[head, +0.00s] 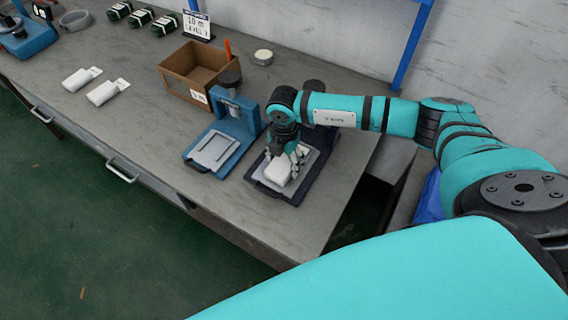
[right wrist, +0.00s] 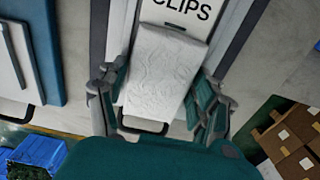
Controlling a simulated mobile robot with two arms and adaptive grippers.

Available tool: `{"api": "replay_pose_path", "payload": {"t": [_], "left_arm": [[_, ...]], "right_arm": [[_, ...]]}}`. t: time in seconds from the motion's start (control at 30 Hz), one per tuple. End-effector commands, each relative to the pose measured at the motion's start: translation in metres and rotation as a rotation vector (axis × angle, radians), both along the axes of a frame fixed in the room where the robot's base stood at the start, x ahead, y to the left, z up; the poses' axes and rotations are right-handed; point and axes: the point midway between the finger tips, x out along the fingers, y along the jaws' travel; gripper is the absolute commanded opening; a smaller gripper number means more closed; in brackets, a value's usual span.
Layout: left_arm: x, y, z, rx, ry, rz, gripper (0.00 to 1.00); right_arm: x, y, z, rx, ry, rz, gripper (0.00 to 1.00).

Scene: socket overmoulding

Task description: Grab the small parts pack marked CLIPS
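The white pack (right wrist: 165,75) has a puffy, creased body and a flat header marked CLIPS (right wrist: 180,10), cut by the top edge of the right wrist view. In the head view the pack (head: 278,172) lies on a grey plate of a dark press-like fixture (head: 262,184) near the table's right end. My right gripper (head: 287,155) is down at the pack. In the right wrist view its fingers (right wrist: 158,95) stand spread on both sides of the pack, close to its edges; firm contact cannot be made out. My left gripper is not in view.
A blue fixture (head: 197,168) stands just left of the dark one. Behind it is an open cardboard box (head: 178,82). Two other white packs (head: 76,80) (head: 103,93) lie farther left on the grey table (head: 135,110). A blue post (head: 411,45) rises at the back.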

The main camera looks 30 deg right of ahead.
Motion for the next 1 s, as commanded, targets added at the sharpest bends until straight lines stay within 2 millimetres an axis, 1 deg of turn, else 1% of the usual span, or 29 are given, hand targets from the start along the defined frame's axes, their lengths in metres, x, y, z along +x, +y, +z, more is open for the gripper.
{"api": "replay_pose_path", "payload": {"t": [0.03, 0.2, 0.23, 0.27, 0.57, 0.67, 0.87, 0.9, 1.0], "left_arm": [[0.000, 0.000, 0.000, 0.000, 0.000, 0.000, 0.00], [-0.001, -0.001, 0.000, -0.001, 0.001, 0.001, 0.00], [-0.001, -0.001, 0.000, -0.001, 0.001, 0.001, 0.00], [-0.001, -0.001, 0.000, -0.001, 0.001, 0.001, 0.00], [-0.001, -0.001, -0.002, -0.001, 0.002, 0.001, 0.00], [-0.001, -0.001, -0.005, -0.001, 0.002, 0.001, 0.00], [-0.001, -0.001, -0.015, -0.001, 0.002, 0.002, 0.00], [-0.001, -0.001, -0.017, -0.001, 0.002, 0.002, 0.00], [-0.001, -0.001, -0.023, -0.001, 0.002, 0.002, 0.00]], "right_arm": [[0.000, 0.000, 0.000, 0.000, 0.000, 0.000, 0.58], [0.000, 0.000, 0.000, 0.000, 0.000, 0.000, 0.35], [0.000, 0.000, 0.001, 0.001, -0.001, 0.000, 0.33], [0.000, 0.000, 0.001, 0.001, -0.001, 0.000, 0.28], [0.001, 0.000, 0.004, 0.002, -0.003, 0.000, 0.28], [0.001, 0.000, 0.011, 0.000, -0.004, -0.001, 0.28], [0.001, 0.001, 0.036, 0.001, -0.005, 0.001, 0.28], [-0.003, 0.013, 0.034, 0.004, -0.001, 0.007, 0.28], [-0.009, 0.035, 0.036, 0.005, -0.002, 0.008, 0.28]]}}
